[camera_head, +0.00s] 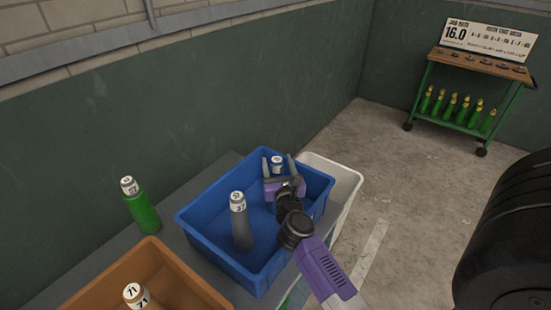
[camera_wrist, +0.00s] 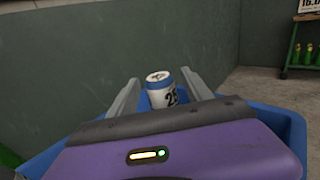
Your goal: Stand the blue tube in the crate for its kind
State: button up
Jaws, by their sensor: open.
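The blue tube (camera_head: 277,162), with a white numbered label and a blue band near its top, is upright at the far side of the blue crate (camera_head: 200,236). It shows in the wrist view (camera_wrist: 162,92) between the two fingers of my gripper (camera_wrist: 162,84). My gripper (camera_head: 278,168) is open, with a finger on either side of the tube's top and a gap visible beside it. The tube's lower part is hidden behind my gripper, so I cannot see its base.
A grey tube (camera_head: 241,222) stands in the same blue crate. A green tube (camera_head: 141,206) stands left of it on the grey bench. An orange crate (camera_head: 185,287) holds a labelled tube (camera_head: 136,295). A white crate (camera_head: 347,180) is at the right. A dark wall (camera_head: 130,125) runs behind.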

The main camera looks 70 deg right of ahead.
jog(key=s+a+m+t+y, duration=0.1)
jog(key=s+a+m+y, duration=0.4)
jog(key=a, duration=0.8)
jog(key=s+a+r+m+t+y+b, duration=0.1)
jog(key=s+a+m+t+y, duration=0.1)
jog(key=s+a+m+y, duration=0.3)
jog(key=s+a+r+m+t+y, duration=0.1)
jog(key=s+a+m+y, duration=0.4)
jog(key=a, duration=1.8)
jog(key=s+m+t, duration=0.1)
jog(key=s+m, duration=0.4)
jog(key=m, duration=0.4)
jog(key=shift+s+a, duration=0.15)
jog(key=shift+s, duration=0.1)
